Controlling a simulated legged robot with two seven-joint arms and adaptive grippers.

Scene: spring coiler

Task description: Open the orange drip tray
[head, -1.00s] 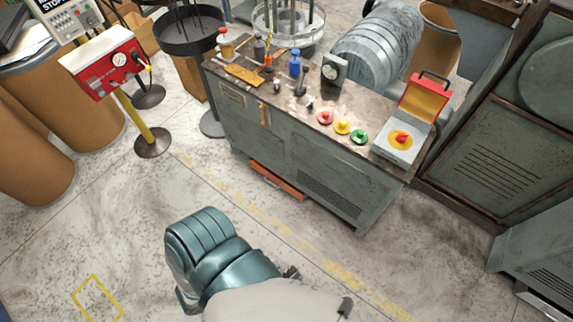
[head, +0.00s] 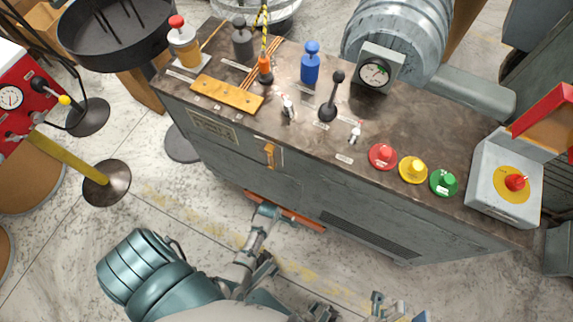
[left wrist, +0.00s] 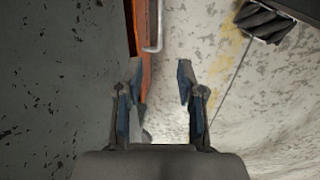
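The orange drip tray (head: 309,223) is low at the foot of the grey workbench in the head view, partly hidden by my left arm. In the left wrist view the tray (left wrist: 147,75) is an orange strip beside the dark bench side, with a thin pale metal handle (left wrist: 158,46) standing out from it. My left gripper (left wrist: 160,80) is open and empty. Its left fingertip overlaps the tray's edge; its right fingertip is over the floor. The handle is ahead, between the finger lines; contact cannot be told. My right gripper (head: 392,306) is open and empty at the bottom edge.
The workbench (head: 225,165) carries a black lever (head: 330,100), a gauge (head: 376,72), coloured buttons and a grey box with a red knob (head: 515,183). Floor is clear in front of the bench.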

